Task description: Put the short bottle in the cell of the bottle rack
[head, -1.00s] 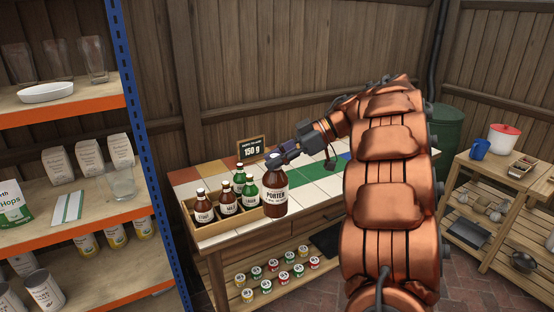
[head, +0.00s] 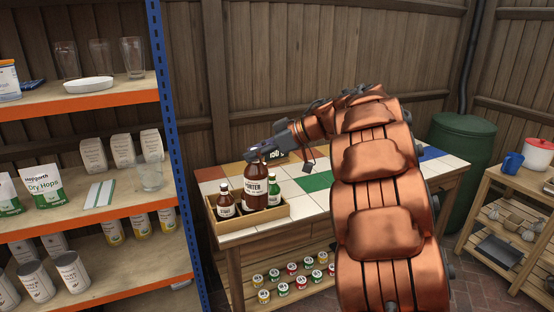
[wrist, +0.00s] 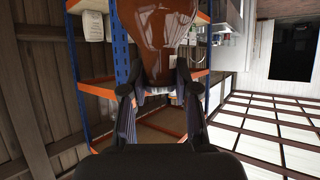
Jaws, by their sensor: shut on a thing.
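A brown bottle labelled Porter (head: 255,189) hangs upright from my gripper (head: 256,158), which is shut on it near its top. In the wrist view the brown bottle (wrist: 158,35) fills the upper middle between the fingers. In the head view the bottle overlaps the wooden bottle rack (head: 268,217); its lower end shows above the rack's front wall, and whether it is inside a cell I cannot tell. A brown bottle with a pale label (head: 224,204) stands in the rack's left end. Another bottle (head: 274,193) shows at the right, partly hidden. The cell floors are hidden.
The rack stands at the left end of the tiled bench (head: 319,204), close to a blue-and-orange shelf (head: 181,150). Several small tins (head: 291,281) sit on the bench's lower shelf. The tiles right of the rack are clear.

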